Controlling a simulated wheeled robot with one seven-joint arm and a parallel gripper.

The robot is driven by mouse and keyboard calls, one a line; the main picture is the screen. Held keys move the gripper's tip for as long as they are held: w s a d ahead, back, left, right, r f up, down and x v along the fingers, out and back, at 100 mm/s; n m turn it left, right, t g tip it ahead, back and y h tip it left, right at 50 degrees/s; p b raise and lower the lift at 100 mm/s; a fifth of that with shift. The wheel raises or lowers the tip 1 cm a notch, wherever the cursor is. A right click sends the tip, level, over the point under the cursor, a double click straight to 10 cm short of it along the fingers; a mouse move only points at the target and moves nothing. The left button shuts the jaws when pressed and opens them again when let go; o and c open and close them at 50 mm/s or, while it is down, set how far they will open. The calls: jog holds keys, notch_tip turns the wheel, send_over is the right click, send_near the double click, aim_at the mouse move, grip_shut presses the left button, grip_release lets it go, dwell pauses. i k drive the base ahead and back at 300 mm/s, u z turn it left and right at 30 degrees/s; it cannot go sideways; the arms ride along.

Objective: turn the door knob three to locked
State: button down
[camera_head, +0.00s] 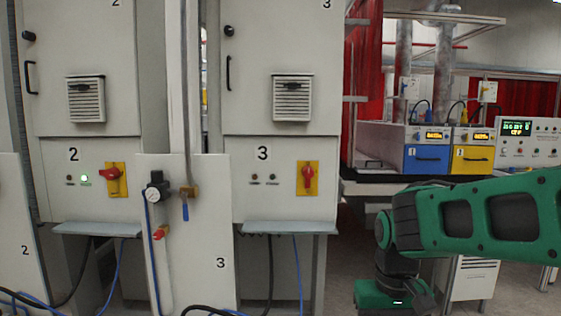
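Cabinet three (283,100) stands upright in the middle, marked with a 3 at its top right corner and on its lower panel. Its small black door knob (229,31) is at the upper left of the door, above a dark vertical handle (228,73). The door looks closed. The knob is too small to tell whether it is turned to locked. My green and black arm reaches in from the right and bends down at the lower right, well apart from the knob. My gripper's fingers do not show.
Cabinet two (82,90) stands on the left. Red switches on yellow plates sit on both lower panels, at cabinet three (307,178) and cabinet two (115,179). A front panel with a blue-handled valve (185,207) and hoses stands before the cabinets. A bench with blue (426,158) and yellow boxes is behind my arm.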

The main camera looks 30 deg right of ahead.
aim_at(229, 30)
jog(key=u, duration=0.95)
jog(key=k, duration=1.2)
jog(key=u, duration=0.45)
jog(key=i, duration=0.8)
jog(key=z, duration=1.1)
jog(key=i, duration=1.15)
jog(key=z, duration=0.2)
